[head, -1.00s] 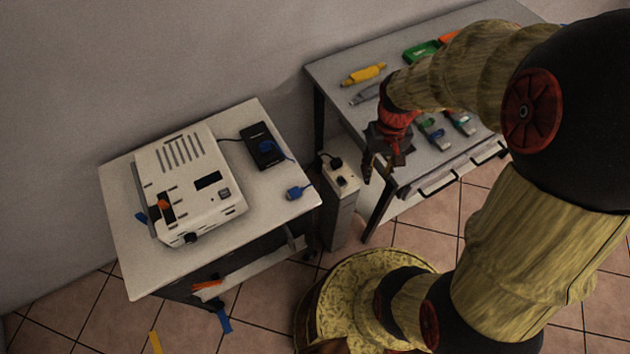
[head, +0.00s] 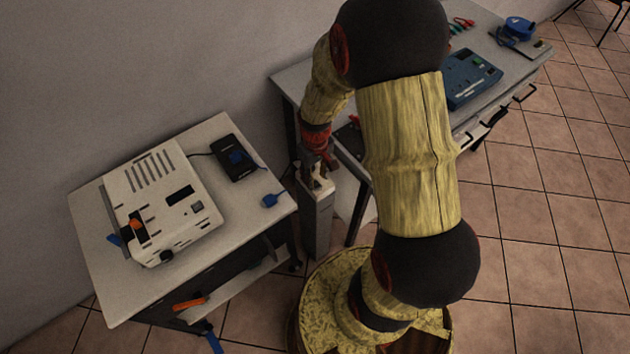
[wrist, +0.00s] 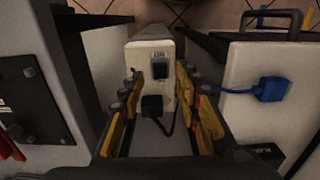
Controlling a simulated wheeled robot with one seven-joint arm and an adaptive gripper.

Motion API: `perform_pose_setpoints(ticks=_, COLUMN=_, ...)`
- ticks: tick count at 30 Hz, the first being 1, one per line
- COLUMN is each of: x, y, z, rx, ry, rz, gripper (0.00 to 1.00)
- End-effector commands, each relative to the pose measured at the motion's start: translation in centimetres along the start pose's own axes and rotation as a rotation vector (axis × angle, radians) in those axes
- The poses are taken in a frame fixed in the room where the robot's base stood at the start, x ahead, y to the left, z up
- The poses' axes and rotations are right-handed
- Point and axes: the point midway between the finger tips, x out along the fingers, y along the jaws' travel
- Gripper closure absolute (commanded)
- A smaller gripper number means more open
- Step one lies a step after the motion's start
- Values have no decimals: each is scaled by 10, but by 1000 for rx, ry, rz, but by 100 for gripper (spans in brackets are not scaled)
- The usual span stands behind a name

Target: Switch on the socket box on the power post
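The power post (head: 317,222) is a pale upright column between the two tables. On its top is the white socket box (wrist: 150,55), seen close in the wrist view. A dark switch (wrist: 160,70) sits on its upper face, with a black plug (wrist: 153,106) and a curving black cable below it. I cannot tell the switch's position. My gripper (head: 320,165) is just above the box in the head view and partly hides it. In the wrist view its yellow-padded fingers (wrist: 164,105) stand apart on either side of the box, with nothing held between them.
A white cart (head: 95,262) at left carries a white device (head: 160,200), a black adapter (head: 234,160) and a blue connector (head: 270,200). The grey workbench (head: 290,85) stands close on the other side, holding a blue case (head: 472,78). Tiled floor lies open at right.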

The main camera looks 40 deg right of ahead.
Motion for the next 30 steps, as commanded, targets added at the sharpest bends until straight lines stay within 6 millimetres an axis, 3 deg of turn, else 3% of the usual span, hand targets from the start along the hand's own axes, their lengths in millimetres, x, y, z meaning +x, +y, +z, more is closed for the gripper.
perform_pose_setpoints(ticks=6, x=20, y=0, z=0, rx=0, ry=-1, rz=0, gripper=67)
perform_pose_setpoints(ticks=15, x=21, y=0, z=0, rx=1, ry=-1, rz=0, gripper=67)
perform_pose_setpoints(ticks=30, x=21, y=0, z=0, rx=1, ry=-1, rz=0, gripper=95)
